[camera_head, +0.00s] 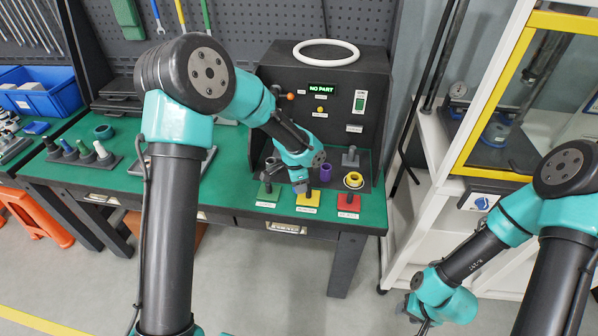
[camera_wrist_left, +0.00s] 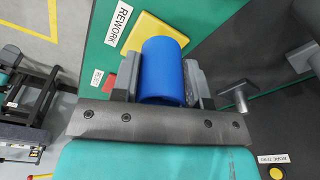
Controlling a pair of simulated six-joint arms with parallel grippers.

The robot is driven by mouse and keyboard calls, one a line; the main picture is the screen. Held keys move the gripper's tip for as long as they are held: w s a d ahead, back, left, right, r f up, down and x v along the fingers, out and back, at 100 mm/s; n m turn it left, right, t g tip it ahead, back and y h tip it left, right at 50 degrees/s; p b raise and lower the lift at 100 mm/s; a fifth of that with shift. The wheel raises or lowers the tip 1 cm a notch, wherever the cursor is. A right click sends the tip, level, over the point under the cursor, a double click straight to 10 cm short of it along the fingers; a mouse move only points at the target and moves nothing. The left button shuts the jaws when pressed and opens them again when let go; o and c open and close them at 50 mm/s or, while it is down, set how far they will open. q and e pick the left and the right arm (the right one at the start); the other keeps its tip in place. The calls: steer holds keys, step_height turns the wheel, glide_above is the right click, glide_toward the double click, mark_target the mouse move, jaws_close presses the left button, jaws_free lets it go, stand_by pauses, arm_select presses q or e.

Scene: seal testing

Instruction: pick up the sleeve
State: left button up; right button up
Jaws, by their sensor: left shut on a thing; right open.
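A blue sleeve (camera_wrist_left: 163,68) sits between the fingers of my left gripper (camera_wrist_left: 165,85) in the left wrist view, and the gripper is shut on it. In the head view my left gripper (camera_head: 300,186) is low over the front of the test station, near the yellow pad (camera_head: 308,202). The sleeve cannot be made out there. My right gripper (camera_head: 422,318) is low at the bottom edge of the head view, away from the bench, open and only partly visible.
A black test station (camera_head: 325,95) with a "NO PART" display stands behind the gripper. A purple ring (camera_head: 326,172), a yellow ring (camera_head: 353,180) and a red pad (camera_head: 348,205) are to its right; a green pad (camera_head: 268,194) is left. The bench's left-middle has bare green surface.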

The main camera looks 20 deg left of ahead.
arm_select(q)
steer(key=shift+s+d+r, duration=0.1)
steer(key=shift+s+d, duration=0.1)
steer(key=shift+s, duration=0.55)
steer(key=shift+s+d+r, duration=0.1)
steer(key=shift+s+d, duration=0.15)
steer(key=shift+s, duration=0.55)
steer(key=shift+s+d, duration=0.2)
steer(key=shift+s, duration=0.55)
steer(key=shift+d, duration=0.15)
